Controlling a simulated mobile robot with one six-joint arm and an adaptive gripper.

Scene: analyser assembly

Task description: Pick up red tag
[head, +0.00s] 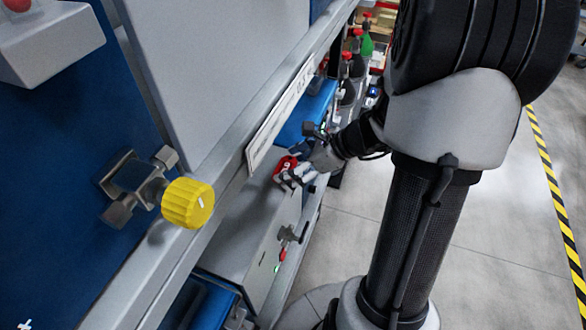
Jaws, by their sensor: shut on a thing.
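The red tag (285,165) is a small red piece with a pale mark on it, near the middle of the head view. It is close to the top of a grey box below the shelf edge. My gripper (291,177) is shut on the red tag, with its fingers partly covering it. Whether the tag touches the box cannot be told.
A yellow knob (188,203) on a metal valve sticks out from the blue panel at the left. A grey rail (224,128) with a white label runs above my gripper. Bottles (348,80) stand behind. A grey box (240,235) with a small lever (291,234) is below. Open floor lies at right.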

